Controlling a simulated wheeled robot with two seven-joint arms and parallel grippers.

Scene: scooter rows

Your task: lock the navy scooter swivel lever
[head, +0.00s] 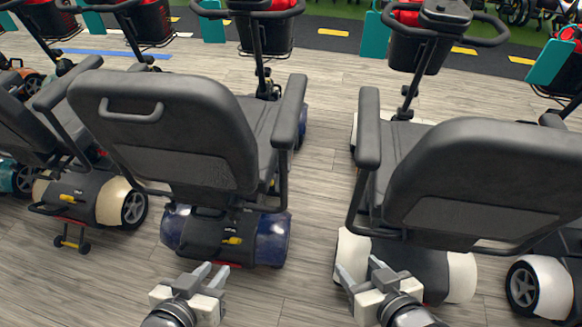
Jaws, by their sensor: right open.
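The navy scooter (272,238) stands left of centre, seen from behind, with a dark seat (170,130) and glossy navy rear covers. A small yellow-tipped lever (233,240) shows low at its back, below the seat. I cannot tell whether this is the swivel lever or whether it is locked. My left gripper (210,273) is open and empty, just behind and below the navy scooter's rear, apart from the lever. My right gripper (360,272) is open and empty, at the rear of the white scooter (461,276) to the right.
The white scooter's large seat (485,185) stands close on the right. A cream scooter (112,200) is at the left, with a small yellow lever (68,198). Bare wood-look floor (318,200) lies between the navy and white scooters. More scooters stand at both edges.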

